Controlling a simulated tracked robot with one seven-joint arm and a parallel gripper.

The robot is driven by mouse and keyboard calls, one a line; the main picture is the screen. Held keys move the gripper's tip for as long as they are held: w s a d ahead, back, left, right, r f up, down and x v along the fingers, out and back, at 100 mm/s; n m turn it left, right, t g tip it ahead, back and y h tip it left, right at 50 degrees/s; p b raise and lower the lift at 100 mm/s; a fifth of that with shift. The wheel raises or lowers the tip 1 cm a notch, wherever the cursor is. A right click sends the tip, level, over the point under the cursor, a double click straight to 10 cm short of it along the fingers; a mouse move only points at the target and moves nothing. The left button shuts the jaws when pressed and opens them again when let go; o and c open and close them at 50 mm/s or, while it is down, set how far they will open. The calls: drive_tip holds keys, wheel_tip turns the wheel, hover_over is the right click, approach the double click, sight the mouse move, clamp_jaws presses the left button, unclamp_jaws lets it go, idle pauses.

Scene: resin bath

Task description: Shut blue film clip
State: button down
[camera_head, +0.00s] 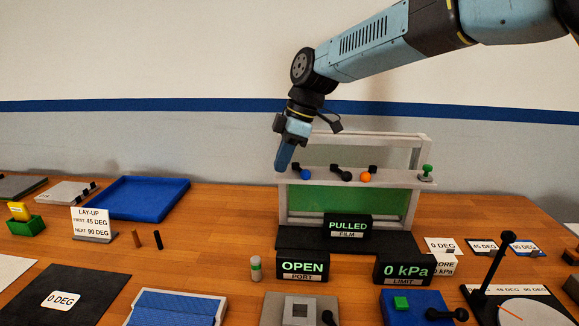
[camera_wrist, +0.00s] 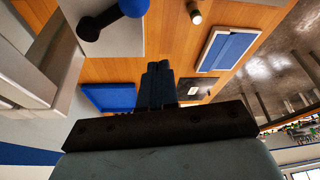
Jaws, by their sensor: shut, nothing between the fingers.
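The blue film clip (camera_head: 305,174) is a black lever with a blue ball on its end. It sits at the left of the pale rail of the film frame (camera_head: 430,160). In the wrist view the blue clip (camera_wrist: 133,6) shows at the top left, partly cut off by the picture edge. My gripper (camera_head: 281,166) points down just left of the clip, over the rail's left end, apart from the ball in the picture. In the wrist view my gripper (camera_wrist: 158,68) has its fingers together and nothing between them.
An orange-balled lever (camera_head: 366,177) and a green knob (camera_head: 427,170) are farther right on the rail. The PULLED sign (camera_head: 348,227), OPEN sign (camera_head: 302,268) and 0 kPa sign (camera_head: 404,269) stand in front. A blue tray (camera_head: 137,198) lies left.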

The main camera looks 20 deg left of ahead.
drive_tip(key=v, duration=0.9)
drive_tip(key=shift+w, duration=0.2)
drive_tip(key=shift+d+f, duration=0.1)
drive_tip(key=shift+d, duration=0.1)
drive_tip(key=s+d+m+t+h, duration=0.15)
drive_tip(key=d+m, duration=0.45)
drive_tip(key=d, duration=0.7)
drive_tip(key=s+d+m+t+h, duration=0.1)
drive_tip(key=d+m+t, duration=0.35)
drive_tip(key=d, duration=0.85)
drive_tip(key=s+d+f+m+t, duration=0.1)
drive_tip(key=s+d+f+m, duration=0.2)
drive_tip(key=s+d+m, duration=0.3)
drive_tip(key=s+d+f+m, duration=0.3)
drive_tip(key=s+d+m, duration=0.4)
drive_tip(key=d, duration=0.8)
drive_tip(key=shift+s+d+m+t+h, duration=0.25)
drive_tip(key=shift+s+m+t+h, duration=0.1)
drive_tip(key=shift+m+t+h, duration=0.1)
